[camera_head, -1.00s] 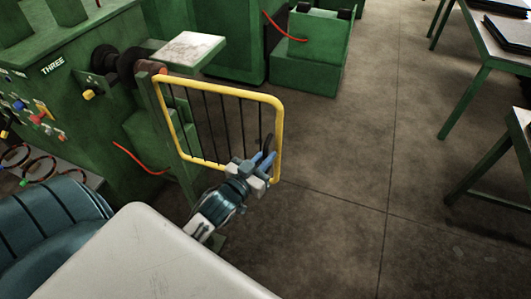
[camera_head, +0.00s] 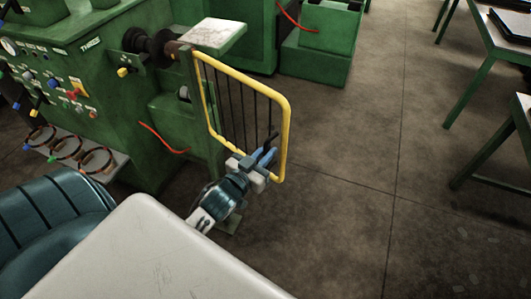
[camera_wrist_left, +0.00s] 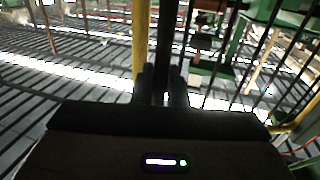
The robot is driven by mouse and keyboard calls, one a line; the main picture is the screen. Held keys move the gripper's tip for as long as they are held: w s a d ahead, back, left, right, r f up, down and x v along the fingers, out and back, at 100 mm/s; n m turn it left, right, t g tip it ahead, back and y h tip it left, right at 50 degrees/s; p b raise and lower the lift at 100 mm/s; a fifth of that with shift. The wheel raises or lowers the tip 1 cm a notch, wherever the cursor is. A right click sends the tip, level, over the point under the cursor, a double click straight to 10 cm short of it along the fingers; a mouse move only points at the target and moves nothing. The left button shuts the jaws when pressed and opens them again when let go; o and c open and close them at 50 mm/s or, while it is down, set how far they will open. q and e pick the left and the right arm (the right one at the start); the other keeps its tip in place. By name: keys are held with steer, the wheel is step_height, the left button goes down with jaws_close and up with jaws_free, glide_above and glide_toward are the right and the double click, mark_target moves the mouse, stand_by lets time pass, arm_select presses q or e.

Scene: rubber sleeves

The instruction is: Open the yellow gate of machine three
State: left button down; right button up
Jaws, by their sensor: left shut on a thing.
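The yellow gate (camera_head: 286,130), a yellow frame with thin dark bars, hangs from a green post beside machine three (camera_head: 80,70). It stands out at an angle from the machine, with its free edge on the right. My left gripper (camera_head: 265,157) is at the lower free-edge side of the gate, shut on its dark handle (camera_head: 273,138). In the left wrist view the dark handle (camera_wrist_left: 163,45) stands between the fingers, just right of the yellow frame (camera_wrist_left: 139,45). The fingers hide the gripped part. My right gripper is not in view.
A pale-topped green ledge (camera_head: 213,33) and a dark shaft (camera_head: 145,43) are beside the gate's top. A red cable (camera_head: 163,140) hangs left of the post. Open floor (camera_head: 350,150) lies right of the gate, with green-legged tables (camera_head: 490,45) further right.

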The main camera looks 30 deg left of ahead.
arm_select(q)
steer(key=c, duration=1.5)
jaws_free()
steer(key=shift+c, duration=0.2)
steer(key=shift+f, duration=0.1)
steer(key=shift+s+b, duration=0.25)
steer(key=shift+b, duration=0.05)
steer(key=s+b, duration=0.7)
steer(key=s, duration=0.3)
steer(key=shift+s+a, duration=0.15)
steer(key=shift+a, duration=0.2)
